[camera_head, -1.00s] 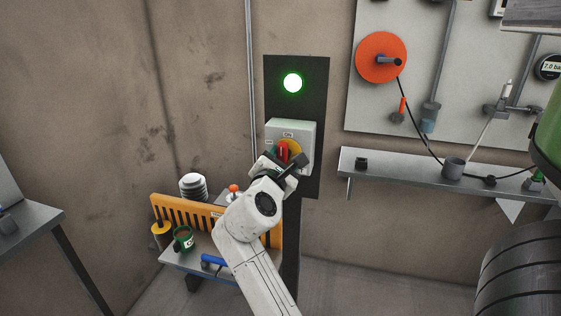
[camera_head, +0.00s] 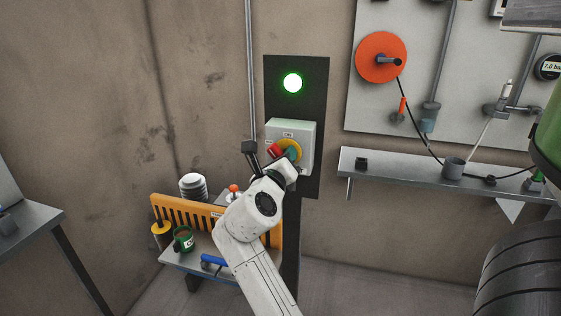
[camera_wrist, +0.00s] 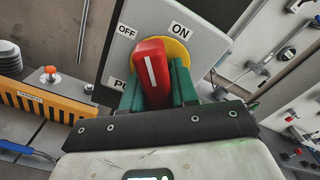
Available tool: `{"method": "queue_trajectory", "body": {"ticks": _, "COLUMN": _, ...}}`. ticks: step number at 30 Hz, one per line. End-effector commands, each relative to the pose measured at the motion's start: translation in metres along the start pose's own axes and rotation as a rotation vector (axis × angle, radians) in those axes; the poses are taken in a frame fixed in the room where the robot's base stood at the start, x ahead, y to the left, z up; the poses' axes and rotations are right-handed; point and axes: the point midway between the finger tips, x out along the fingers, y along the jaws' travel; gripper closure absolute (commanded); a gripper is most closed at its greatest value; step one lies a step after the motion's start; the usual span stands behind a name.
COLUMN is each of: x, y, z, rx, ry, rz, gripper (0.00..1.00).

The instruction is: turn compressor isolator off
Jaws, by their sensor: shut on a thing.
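The isolator is a pale grey box (camera_head: 304,137) on a dark wall panel, with a yellow round plate (camera_wrist: 177,52) and a red handle (camera_head: 274,149). In the wrist view the red handle (camera_wrist: 153,68) carries a white stripe, and its far end lies between the OFF label (camera_wrist: 126,31) and the ON label (camera_wrist: 181,29). In the head view the handle leans to the left. My gripper (camera_head: 281,154) is at the front of the box. Its green finger pads are shut on the handle, one on each side. The handle's near part is hidden by the gripper.
A green lamp (camera_head: 292,83) glows above the box. Below left stands a small bench with an orange slotted rack (camera_head: 178,209), a green mug (camera_head: 183,240) and a blue-handled tool (camera_head: 214,261). A grey shelf (camera_head: 410,171) is at the right.

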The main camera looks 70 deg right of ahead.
Motion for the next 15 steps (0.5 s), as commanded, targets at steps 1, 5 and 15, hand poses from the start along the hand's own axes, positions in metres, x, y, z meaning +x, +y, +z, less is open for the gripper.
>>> {"method": "queue_trajectory", "body": {"ticks": 1, "x": -0.0006, "y": 0.0004, "z": 0.0016, "rx": 0.002, "ry": -0.004, "rz": 0.001, "gripper": 1.00}}
{"method": "queue_trajectory", "body": {"ticks": 5, "x": -0.0006, "y": 0.0004, "z": 0.0016, "rx": 0.003, "ry": -0.004, "rz": 0.001, "gripper": 0.63}}
{"method": "queue_trajectory", "body": {"ticks": 15, "x": -0.0005, "y": 0.0001, "z": 0.0008, "rx": 0.003, "ry": -0.001, "rz": 0.001, "gripper": 0.51}}
